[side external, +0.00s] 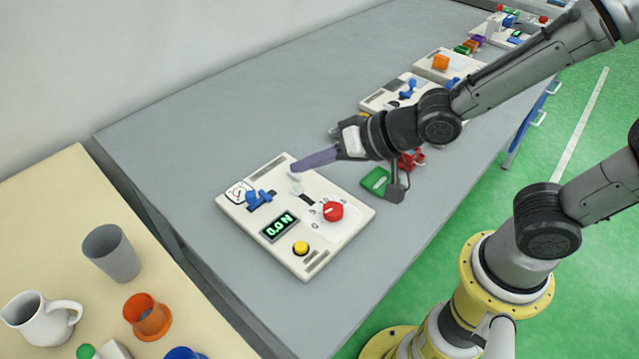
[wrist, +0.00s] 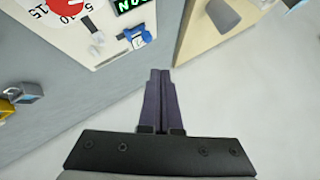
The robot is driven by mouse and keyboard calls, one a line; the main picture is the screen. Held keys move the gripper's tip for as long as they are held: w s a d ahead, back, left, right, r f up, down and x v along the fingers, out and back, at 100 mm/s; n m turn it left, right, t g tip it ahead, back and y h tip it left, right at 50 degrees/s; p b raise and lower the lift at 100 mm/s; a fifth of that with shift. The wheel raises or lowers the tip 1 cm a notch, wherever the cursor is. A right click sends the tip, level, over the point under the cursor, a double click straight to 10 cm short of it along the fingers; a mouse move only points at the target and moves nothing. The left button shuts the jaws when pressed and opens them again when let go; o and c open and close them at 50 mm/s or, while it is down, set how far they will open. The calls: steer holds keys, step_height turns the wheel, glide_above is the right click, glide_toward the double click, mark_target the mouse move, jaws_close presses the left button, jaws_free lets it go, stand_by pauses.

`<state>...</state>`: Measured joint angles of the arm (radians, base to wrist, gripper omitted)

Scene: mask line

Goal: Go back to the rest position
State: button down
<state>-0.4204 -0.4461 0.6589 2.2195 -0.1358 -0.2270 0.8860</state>
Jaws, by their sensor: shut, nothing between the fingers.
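My gripper (side external: 298,166) is shut and empty, its purple fingers pressed together. In the side external view it is above the far edge of a white control panel (side external: 318,256). It also shows in the wrist view (wrist: 159,74), pointing away with nothing between the fingers. The panel carries a red dial (side external: 333,211), a yellow button (side external: 301,248), a blue switch (side external: 258,198) and a green display (side external: 279,227) that seems to read 0.0 N. In the wrist view the dial (wrist: 66,8) and blue switch (wrist: 137,37) are at the top. I cannot tell whether the fingertips touch the panel.
The grey table (side external: 200,140) is clear to the left of the panel. A green block (side external: 375,181) and a red part (side external: 412,159) lie under my arm. More boards stand farther back. A beige table (side external: 60,220) holds a grey cup (side external: 111,254), a white mug (side external: 40,318) and an orange cup (side external: 147,316).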

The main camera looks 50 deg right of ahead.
steer(key=s+d+r+m+t+h, duration=0.1)
steer(key=s+d+r+h, duration=0.35)
steer(key=d+r, duration=0.7)
steer(key=s+d+f+n+g, duration=0.2)
steer(key=s, duration=0.4)
steer(key=s+d+f+n+g, duration=0.2)
steer(key=s+f+g, duration=0.1)
steer(key=s, duration=0.4)
steer(key=shift+s+d+n, duration=0.15)
steer(key=shift+d+n, duration=0.1)
steer(key=shift+n, duration=0.05)
steer(key=shift+f, duration=0.1)
